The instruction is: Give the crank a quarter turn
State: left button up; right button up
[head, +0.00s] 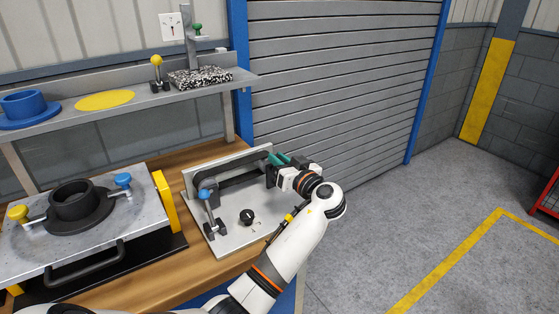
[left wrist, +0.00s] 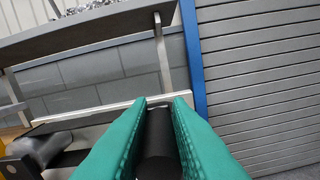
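The crank (head: 235,178) is a dark arm on an upright grey plate, at the back of a grey panel (head: 232,238) on the wooden bench. It runs from a hub on the left to its handle end at the right. My left gripper (head: 279,160) is at that right end, its teal fingers partly hidden by its own body. In the left wrist view, the black cylindrical crank handle (left wrist: 158,145) lies between the two teal fingers, which press against both sides. My right gripper is not in view.
A blue-knobbed lever (head: 205,198) and a black dial (head: 247,216) sit on the panel in front of the crank. A metal plate with a black flanged ring (head: 80,205) is to the left. A shelf (head: 130,104) runs above.

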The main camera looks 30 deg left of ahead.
pick_arm(q)
grip_shut()
jog(key=shift+w, duration=0.1)
jog(key=shift+d+m, duration=0.1)
jog(key=shift+m, duration=0.2)
jog(key=m, duration=0.2)
jog(key=w+m, duration=0.1)
jog(key=m, duration=0.1)
jog(key=w+d+f+m, duration=0.1)
jog(key=m, duration=0.2)
jog(key=shift+w, duration=0.25)
jog(key=m, duration=0.3)
jog(key=w+f+m+p, duration=0.1)
jog(key=shift+d+f+m, duration=0.1)
jog(key=shift+d+m, duration=0.05)
jog(key=shift+m, duration=0.25)
jog(key=shift+w+f+m+p, duration=0.15)
jog(key=shift+f+m+p, duration=0.25)
jog(key=shift+m, duration=0.7)
jog(key=shift+w+f+m+p, duration=0.1)
jog(key=shift+f+m+p, duration=0.25)
jog(key=shift+m, duration=0.75)
jog(key=shift+d, duration=0.1)
